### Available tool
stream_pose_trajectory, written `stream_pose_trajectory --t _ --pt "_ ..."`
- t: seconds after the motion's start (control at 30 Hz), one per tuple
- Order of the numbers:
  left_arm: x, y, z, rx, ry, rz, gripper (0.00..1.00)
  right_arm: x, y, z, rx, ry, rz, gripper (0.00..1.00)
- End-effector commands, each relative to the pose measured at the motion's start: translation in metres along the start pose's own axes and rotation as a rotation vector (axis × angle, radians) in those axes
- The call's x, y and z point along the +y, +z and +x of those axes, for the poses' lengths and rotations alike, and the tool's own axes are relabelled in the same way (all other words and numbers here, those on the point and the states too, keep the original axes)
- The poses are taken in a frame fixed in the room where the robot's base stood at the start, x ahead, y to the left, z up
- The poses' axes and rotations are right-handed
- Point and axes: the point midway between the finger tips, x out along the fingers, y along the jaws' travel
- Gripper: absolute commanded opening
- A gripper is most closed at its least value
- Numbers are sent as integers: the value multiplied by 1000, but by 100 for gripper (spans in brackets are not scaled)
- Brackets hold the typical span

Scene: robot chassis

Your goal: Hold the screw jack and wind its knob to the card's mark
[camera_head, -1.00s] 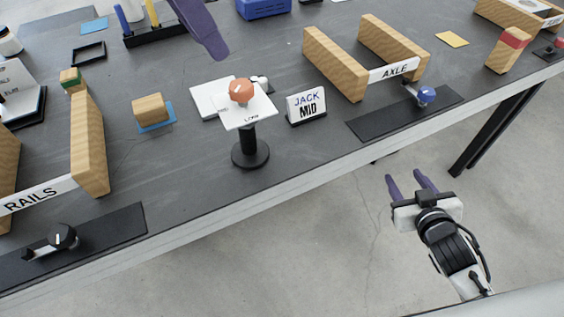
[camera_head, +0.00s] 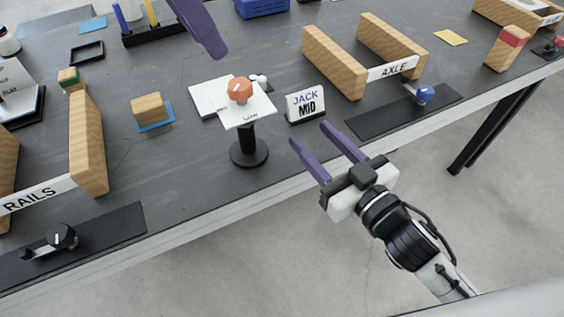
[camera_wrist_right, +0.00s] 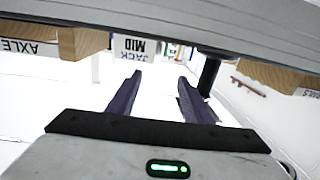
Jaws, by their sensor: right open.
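The screw jack (camera_head: 247,147) stands upright on the table, with a black base and column, a white plate marked LOW and an orange knob (camera_head: 240,89) on top. The jack's dark column also shows in the right wrist view (camera_wrist_right: 208,76). The card (camera_head: 306,104) reads JACK MID and stands to the right of the jack; it also shows upside down in the right wrist view (camera_wrist_right: 135,49). My right gripper (camera_head: 308,142) is open and empty at the table's front edge, right of the jack and apart from it. My left gripper (camera_head: 220,52) shows only partly at the top, above the jack; its opening is unclear.
The AXLE wooden blocks (camera_head: 336,62) and a black strip with a blue knob (camera_head: 425,94) lie to the right. The RAILS blocks (camera_head: 88,145) and a black knob (camera_head: 62,236) are at left. A small wooden block (camera_head: 148,107) sits left of the jack.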

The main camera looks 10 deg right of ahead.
Motion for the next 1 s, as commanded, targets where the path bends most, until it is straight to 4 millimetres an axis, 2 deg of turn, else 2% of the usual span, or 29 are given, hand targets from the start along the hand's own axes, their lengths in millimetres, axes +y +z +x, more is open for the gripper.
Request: stream_pose_trajectory --t 0.03,0.1,0.2,0.3,0.47,0.8,1.0 --pt "0 0 0 0 0 0 31 -22 0 -2 8 -47 8 46" --pt "0 0 0 0 0 0 31 -46 -1 -5 19 -101 16 46" --pt "0 0 0 0 0 0 31 -70 -2 -10 31 -154 27 46" --pt "0 0 0 0 0 0 31 -82 -3 -11 39 -182 32 46" --pt "0 0 0 0 0 0 31 -88 -4 0 43 -190 33 46" --pt "0 0 0 0 0 0 31 -98 -7 58 42 -188 32 46" --pt "0 0 0 0 0 0 31 -102 -7 81 40 -187 33 46"
